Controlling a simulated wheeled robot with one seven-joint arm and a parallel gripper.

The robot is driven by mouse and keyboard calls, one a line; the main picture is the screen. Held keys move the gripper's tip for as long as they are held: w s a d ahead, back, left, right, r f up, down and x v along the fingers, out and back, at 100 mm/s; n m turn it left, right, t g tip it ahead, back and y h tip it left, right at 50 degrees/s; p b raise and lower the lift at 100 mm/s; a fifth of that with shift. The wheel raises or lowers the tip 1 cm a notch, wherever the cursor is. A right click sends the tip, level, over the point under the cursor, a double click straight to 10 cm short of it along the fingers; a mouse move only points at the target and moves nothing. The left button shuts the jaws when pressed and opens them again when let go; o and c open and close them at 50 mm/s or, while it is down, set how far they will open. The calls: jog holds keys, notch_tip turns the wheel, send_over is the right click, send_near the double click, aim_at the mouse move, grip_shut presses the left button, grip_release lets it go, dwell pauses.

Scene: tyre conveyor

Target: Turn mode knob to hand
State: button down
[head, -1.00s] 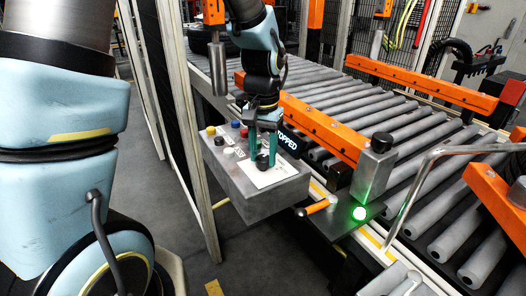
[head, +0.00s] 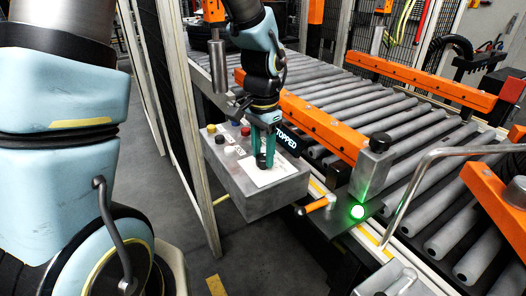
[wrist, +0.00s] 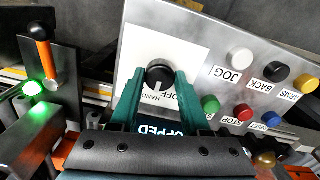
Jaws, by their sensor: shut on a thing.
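The mode knob (wrist: 160,73) is a round black knob on a white plate (wrist: 185,45) of the grey control box (head: 265,200). My gripper (head: 263,157) points down at it, with its green fingers shut on the knob from both sides. In the wrist view, my gripper (wrist: 160,78) has one finger on each side of the knob. The labels HAND and OFF show upside down beside the knob, between the fingers. A short pale mark shows on the knob's edge near these labels, but its exact setting is hard to tell.
Coloured buttons, including a green one (wrist: 210,104) and a red one (wrist: 243,112), sit beside the plate. A display (head: 287,139) reading STOPPED is partly hidden. An orange-handled lever (head: 317,206) and a lit green lamp (head: 357,212) stand right of the box, near the roller conveyor (head: 400,125).

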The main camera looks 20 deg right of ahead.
aim_at(263, 156)
jog(key=shift+c, duration=1.9)
grip_release()
notch_tip(263, 156, up, 11)
jog(key=b, duration=0.1)
jog(key=shift+f, duration=0.1)
